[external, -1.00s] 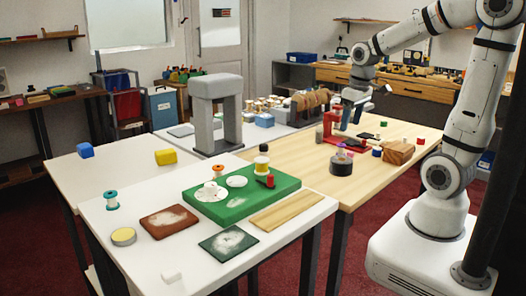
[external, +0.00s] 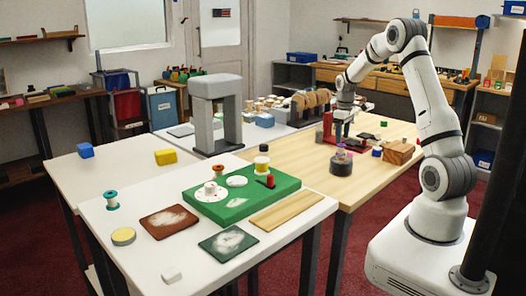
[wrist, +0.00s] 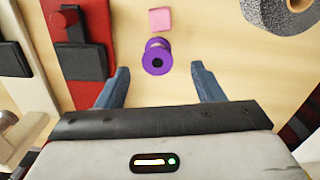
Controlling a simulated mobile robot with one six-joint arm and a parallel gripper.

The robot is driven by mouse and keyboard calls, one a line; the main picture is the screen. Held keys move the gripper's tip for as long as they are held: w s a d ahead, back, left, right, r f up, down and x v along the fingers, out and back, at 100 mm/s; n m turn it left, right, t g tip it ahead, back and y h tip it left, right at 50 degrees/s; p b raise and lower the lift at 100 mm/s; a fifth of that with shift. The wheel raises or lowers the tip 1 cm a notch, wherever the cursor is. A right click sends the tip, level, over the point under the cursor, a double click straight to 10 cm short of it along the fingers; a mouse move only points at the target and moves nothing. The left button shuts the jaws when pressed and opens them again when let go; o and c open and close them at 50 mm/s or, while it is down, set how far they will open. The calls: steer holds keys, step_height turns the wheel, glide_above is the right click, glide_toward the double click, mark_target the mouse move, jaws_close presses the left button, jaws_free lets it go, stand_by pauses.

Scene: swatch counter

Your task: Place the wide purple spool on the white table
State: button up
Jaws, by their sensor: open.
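The purple spool (wrist: 156,58) stands on the wooden tabletop in the wrist view, seen from above, with wide purple flanges. In the external view a small purple patch (external: 340,147) shows just behind a dark roll, probably this spool. My gripper (wrist: 159,72) is open and empty, its two blue-grey fingers spread left and right of the spool's line. The spool lies between and slightly beyond the fingertips, with no visible contact. In the external view my gripper (external: 338,134) is over the wooden table beside a red stand. The white table (external: 150,198) is at front left.
A pink block (wrist: 160,19) lies just beyond the spool, and a grey roll (wrist: 283,12) is at upper right. The red stand (wrist: 80,45) is close on the left. A green board (external: 240,207) with dishes and spools occupies part of the white table; its left side has bare room.

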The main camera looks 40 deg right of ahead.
mark_target(341, 145)
step_height(341, 145, down, 6)
steer(key=shift+w+d+r, duration=0.1)
steer(key=shift+d, duration=0.05)
steer(key=shift+c, duration=0.4)
steer(key=c, duration=1)
step_height(341, 145, up, 10)
steer(key=shift+r, duration=0.1)
steer(key=shift+c, duration=0.2)
steer(key=shift+m, duration=0.9)
steer(key=a+f, duration=0.1)
steer(key=a, duration=0.8)
steer(key=a+f, duration=0.2)
steer(key=a, duration=0.7)
steer(key=a+f+p, duration=0.1)
steer(key=a+f, duration=0.1)
steer(key=a, duration=0.7)
steer(key=shift+s+f, duration=0.2)
steer(key=shift+s, duration=0.05)
